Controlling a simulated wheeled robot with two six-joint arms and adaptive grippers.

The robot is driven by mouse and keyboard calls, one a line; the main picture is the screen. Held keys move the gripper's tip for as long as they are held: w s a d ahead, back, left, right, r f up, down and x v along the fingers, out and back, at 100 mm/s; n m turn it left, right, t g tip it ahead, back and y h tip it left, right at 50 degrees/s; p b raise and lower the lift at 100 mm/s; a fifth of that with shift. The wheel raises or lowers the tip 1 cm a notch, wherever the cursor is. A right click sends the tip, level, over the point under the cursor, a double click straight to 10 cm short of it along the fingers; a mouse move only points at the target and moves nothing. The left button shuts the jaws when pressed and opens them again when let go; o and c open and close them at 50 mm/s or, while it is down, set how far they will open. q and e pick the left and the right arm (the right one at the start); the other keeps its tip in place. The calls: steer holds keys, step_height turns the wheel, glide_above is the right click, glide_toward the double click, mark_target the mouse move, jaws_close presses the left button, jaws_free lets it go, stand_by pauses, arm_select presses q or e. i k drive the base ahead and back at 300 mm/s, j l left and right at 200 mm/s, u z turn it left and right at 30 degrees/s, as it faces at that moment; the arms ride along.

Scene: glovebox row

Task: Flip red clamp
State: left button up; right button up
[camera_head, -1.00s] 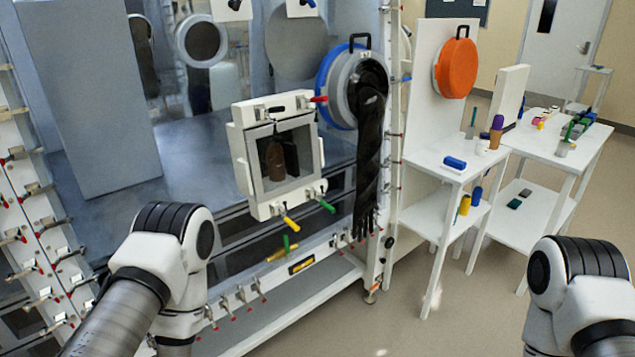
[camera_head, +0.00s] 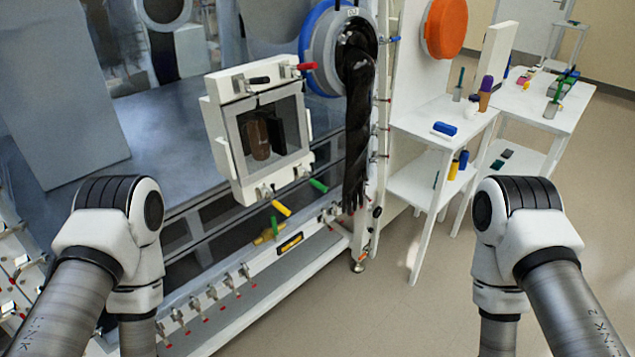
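The red clamp (camera_head: 307,67) is a red-handled toggle at the upper right corner of the white framed window (camera_head: 258,128) on the glovebox front. Its handle sticks out to the right, close to the blue ring of the glove port. A black-handled clamp (camera_head: 259,80) is at the top edge of the same frame. A yellow-handled clamp (camera_head: 281,208) and a green-handled clamp (camera_head: 318,185) are at its bottom edge. Only links of my two arms show, at the lower left and lower right, apart from the window. Both grippers are out of view.
A black glove (camera_head: 357,130) hangs from the blue-ringed port (camera_head: 312,50) just right of the window. White side tables (camera_head: 415,120) with small items stand further right. A row of small clamps (camera_head: 227,280) lines the lower ledge. Floor is clear between my arms and the tables.

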mark_target(308, 65)
steer(key=i+l, duration=0.1)
steer(key=l, duration=0.5)
steer(key=l+z, duration=0.1)
steer(key=l, duration=0.5)
steer(key=i+l, duration=0.15)
steer(key=l, duration=0.45)
